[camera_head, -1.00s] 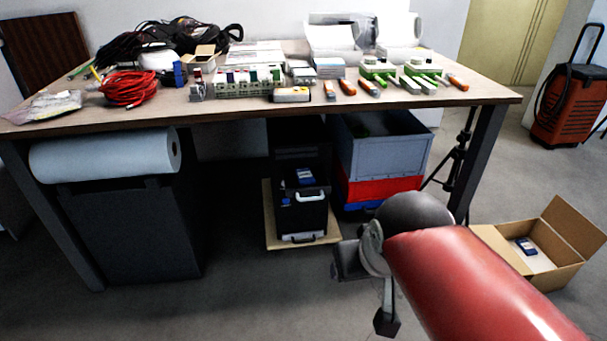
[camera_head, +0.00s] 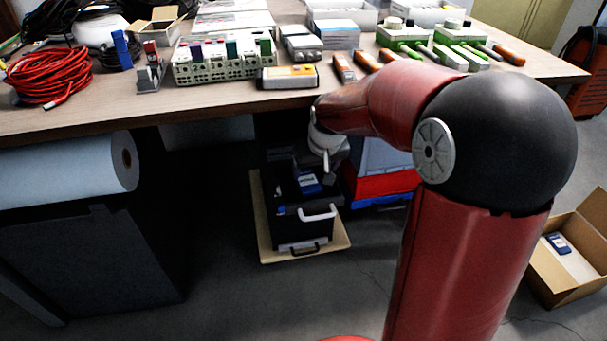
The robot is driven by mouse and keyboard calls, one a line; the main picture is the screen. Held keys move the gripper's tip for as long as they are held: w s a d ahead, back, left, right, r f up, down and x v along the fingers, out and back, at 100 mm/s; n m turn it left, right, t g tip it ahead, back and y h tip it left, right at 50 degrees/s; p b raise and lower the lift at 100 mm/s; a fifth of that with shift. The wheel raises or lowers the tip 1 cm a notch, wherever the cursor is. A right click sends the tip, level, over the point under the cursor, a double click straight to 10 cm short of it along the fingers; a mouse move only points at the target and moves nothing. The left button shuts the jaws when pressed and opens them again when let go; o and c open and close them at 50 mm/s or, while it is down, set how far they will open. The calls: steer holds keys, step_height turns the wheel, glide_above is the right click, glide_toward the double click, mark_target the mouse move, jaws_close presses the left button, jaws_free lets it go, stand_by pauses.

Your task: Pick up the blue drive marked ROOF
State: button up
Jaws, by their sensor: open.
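A blue drive (camera_head: 309,183) with a pale label lies on top of the black case under the table. A second blue drive (camera_head: 558,243) lies in the open cardboard box at the right. Any marking on either is too small to read. My gripper (camera_head: 328,172) is below the table's front edge, close to the black case's blue drive in the picture. It is open and seen partly from behind, with my wrist covering some of it. No contact shows, and its exact height above the drive cannot be told.
The black case (camera_head: 281,227) has a light handle and stands on a wooden board (camera_head: 338,243). The table edge (camera_head: 215,107) overhangs it. A red and grey crate (camera_head: 385,183) stands to its right, a dark cabinet (camera_head: 95,255) to its left. Floor in front is clear.

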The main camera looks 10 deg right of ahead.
mark_target(309, 184)
steer(key=x, duration=0.2)
steer(key=b+x, duration=0.1)
steer(key=x, duration=0.3)
steer(key=shift+s+a+f+b, duration=0.15)
steer(key=shift+a+f+b, duration=0.15)
steer(key=shift+f, duration=0.2)
steer(key=c, duration=1.1)
